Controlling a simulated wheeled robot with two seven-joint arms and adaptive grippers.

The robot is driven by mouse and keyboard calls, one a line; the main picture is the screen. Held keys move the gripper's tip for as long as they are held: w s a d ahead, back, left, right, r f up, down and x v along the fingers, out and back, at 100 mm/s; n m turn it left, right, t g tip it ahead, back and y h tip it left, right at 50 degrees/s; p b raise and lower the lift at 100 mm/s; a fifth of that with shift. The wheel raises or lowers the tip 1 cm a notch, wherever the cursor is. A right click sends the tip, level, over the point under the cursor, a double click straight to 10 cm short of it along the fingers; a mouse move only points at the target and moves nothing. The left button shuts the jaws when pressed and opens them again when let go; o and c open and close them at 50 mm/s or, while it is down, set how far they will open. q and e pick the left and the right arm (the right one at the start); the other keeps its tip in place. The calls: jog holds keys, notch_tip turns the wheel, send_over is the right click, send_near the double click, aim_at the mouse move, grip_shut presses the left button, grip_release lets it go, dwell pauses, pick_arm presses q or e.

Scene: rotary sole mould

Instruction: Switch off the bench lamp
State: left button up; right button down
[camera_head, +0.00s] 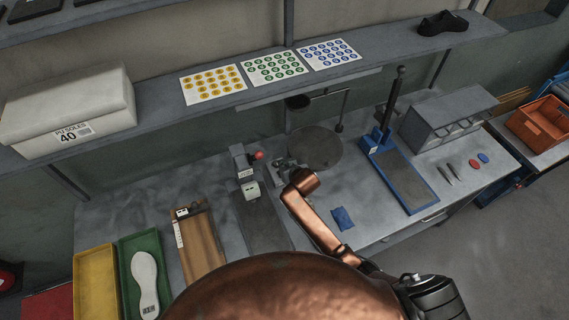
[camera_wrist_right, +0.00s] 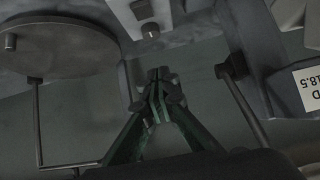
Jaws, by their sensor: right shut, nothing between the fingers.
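The bench lamp has a dark shade (camera_head: 297,102) below the shelf, on a thin arm and an upright post (camera_head: 343,112) behind the round disc. The post (camera_wrist_right: 39,120) also shows in the right wrist view, upside down; the shade is hidden there. I cannot tell whether it is lit. A pale box with a round button (camera_wrist_right: 150,29) is near my right gripper (camera_wrist_right: 160,76); I cannot tell if it belongs to the lamp. My right gripper is shut and empty, with a visible gap to the button. In the head view my right gripper (camera_head: 285,166) is small, beside the disc. My left gripper is not in view.
The round disc (camera_head: 315,147) lies right of my right gripper, the press with a red knob (camera_head: 246,172) left of it. A blue-framed stand (camera_head: 409,183) and grey drawer unit (camera_head: 448,112) are further right. The shelf (camera_head: 160,112) overhangs the back. Bench around the blue cloth (camera_head: 342,217) is clear.

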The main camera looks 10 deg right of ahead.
jog(key=s+r, duration=0.2)
jog(key=shift+d+r, duration=0.15)
jog(key=shift+r, duration=0.2)
jog(key=shift+f, duration=0.1)
dwell(0.3)
